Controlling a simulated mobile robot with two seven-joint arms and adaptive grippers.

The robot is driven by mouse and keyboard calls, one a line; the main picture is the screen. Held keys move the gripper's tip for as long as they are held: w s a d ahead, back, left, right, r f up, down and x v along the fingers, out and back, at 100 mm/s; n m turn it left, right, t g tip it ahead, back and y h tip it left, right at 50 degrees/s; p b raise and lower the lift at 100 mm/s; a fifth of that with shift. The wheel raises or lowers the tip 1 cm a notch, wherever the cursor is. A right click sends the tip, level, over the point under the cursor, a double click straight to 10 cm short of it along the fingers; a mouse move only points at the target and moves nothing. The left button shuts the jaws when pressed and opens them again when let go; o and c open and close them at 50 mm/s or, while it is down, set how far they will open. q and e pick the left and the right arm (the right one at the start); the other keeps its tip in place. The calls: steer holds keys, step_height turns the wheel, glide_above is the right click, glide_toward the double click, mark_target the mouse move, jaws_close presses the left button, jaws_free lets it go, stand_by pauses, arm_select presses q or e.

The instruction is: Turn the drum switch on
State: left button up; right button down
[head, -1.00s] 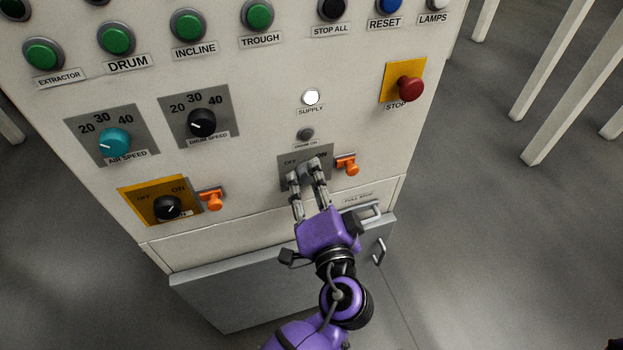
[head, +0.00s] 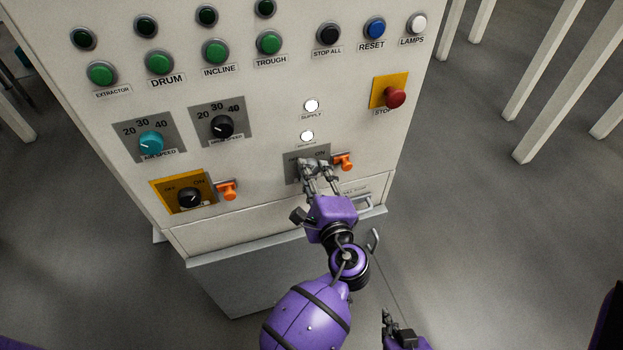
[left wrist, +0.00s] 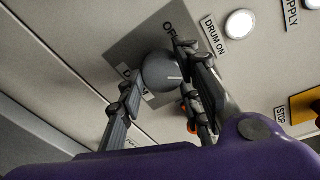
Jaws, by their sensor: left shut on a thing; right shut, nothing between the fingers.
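The drum switch is a round grey knob (left wrist: 160,72) on a grey OFF/ON plate (left wrist: 130,50), seen close in the left wrist view. A short pale line shows on the knob. My left gripper (head: 312,165) is shut on this knob, one finger on each side; in the head view its fingers hide most of the knob. The DRUM ON lamp (head: 307,136) above the plate is lit white, and it also shows in the left wrist view (left wrist: 240,23). My right gripper (head: 387,318) is low in the head view, shut and empty, away from the panel.
An orange padlock-like piece (head: 343,161) sits just right of the plate. A second black OFF/ON knob (head: 189,198) is on a yellow plate at left. A red stop button (head: 395,97) is upper right. Open floor lies right of the cabinet.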

arm_select(q)
steer(key=shift+s+f+m, duration=0.2)
steer(key=shift+f+m, duration=0.3)
steer(key=shift+m, duration=0.5)
arm_select(e)
steer(key=shift+w+r, duration=0.15)
arm_select(q)
steer(key=shift+f, duration=0.1)
arm_select(e)
steer(key=shift+d, duration=0.1)
arm_select(q)
steer(key=o, duration=1)
steer(key=shift+a, duration=0.1)
steer(key=shift+o, duration=0.3)
steer(key=shift+r, duration=0.2)
arm_select(e)
steer(key=shift+r, duration=0.1)
arm_select(q)
steer(key=shift+w+r, duration=0.15)
steer(key=shift+r, duration=0.05)
arm_select(e)
steer(key=shift+w, duration=0.15)
